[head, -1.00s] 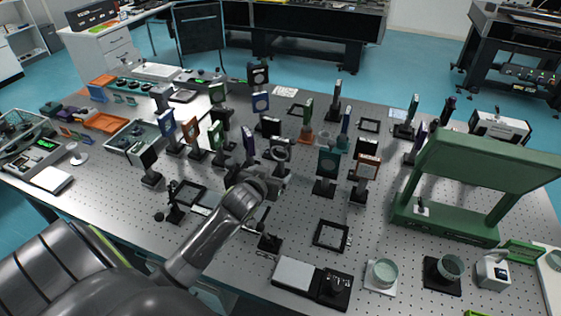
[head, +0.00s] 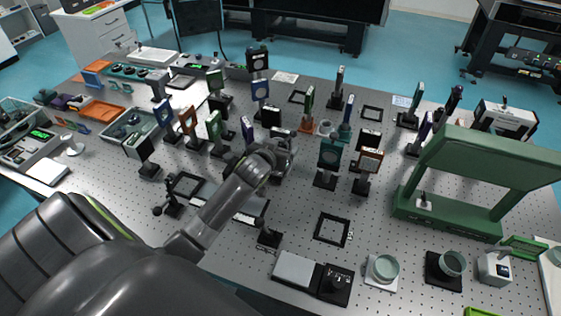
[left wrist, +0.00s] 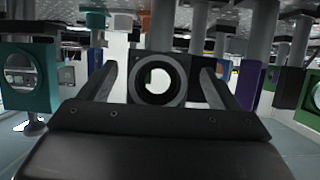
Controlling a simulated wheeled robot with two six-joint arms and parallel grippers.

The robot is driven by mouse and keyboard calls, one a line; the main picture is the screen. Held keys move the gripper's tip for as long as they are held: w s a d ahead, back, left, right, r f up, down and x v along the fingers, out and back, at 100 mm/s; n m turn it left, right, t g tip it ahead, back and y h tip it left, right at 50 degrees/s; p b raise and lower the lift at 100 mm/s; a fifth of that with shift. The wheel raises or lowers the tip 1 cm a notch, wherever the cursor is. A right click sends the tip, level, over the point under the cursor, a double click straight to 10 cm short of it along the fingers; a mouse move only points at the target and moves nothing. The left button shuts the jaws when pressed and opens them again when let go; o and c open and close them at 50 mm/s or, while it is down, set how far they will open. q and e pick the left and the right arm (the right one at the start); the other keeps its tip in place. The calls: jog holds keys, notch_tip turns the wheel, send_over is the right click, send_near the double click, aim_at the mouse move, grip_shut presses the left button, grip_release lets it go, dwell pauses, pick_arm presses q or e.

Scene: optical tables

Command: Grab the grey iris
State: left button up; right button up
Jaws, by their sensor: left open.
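The grey iris (left wrist: 158,79), a dark square mount with a round opening, faces me in the left wrist view. My left gripper (left wrist: 156,88) is open, with one finger on each side of the iris and a gap beside each. I cannot tell how deep the iris sits between the fingers. In the head view my left gripper (head: 277,160) is among the posts near the middle of the table. It partly hides the iris (head: 284,142) there. My right gripper is not in view.
A green stand (head: 447,218) is at the right. Flat black frames (head: 332,229) lie nearer. The left wrist picture appears upside down.

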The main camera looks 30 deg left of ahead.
aim_at(280, 145)
pick_arm(q)
jog(key=shift+x, duration=1.7)
jog(key=shift+d, duration=0.1)
jog(key=shift+c, duration=0.4)
